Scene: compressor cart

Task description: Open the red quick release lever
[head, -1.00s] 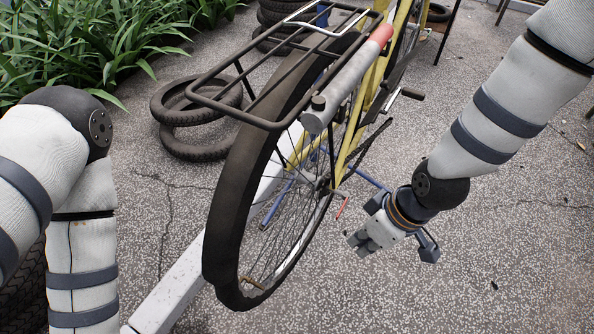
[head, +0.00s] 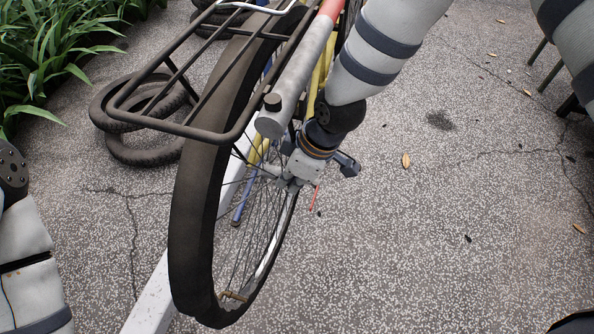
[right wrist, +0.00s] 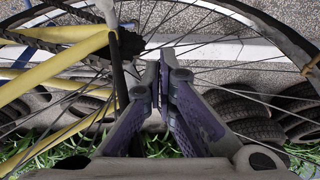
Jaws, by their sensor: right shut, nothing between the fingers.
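The red quick release lever (head: 315,197) is a thin red bar hanging beside the rear wheel's hub in the head view. Its upper end is hidden by my right gripper. My right gripper (head: 291,183) is at the hub, just up and left of the lever's visible part; I cannot tell whether it touches the lever. In the right wrist view its fingers (right wrist: 165,72) are shut with nothing between them, in front of the spokes and beside the dark hub area (right wrist: 130,43). The lever cannot be made out there. My left gripper is out of view.
The bicycle's rear wheel (head: 196,190) stands upright, with a dark rack (head: 190,132) and a grey cylinder with a red end (head: 300,85) above it. A white beam (head: 152,300) lies behind. Loose tires (head: 140,150) lie left.

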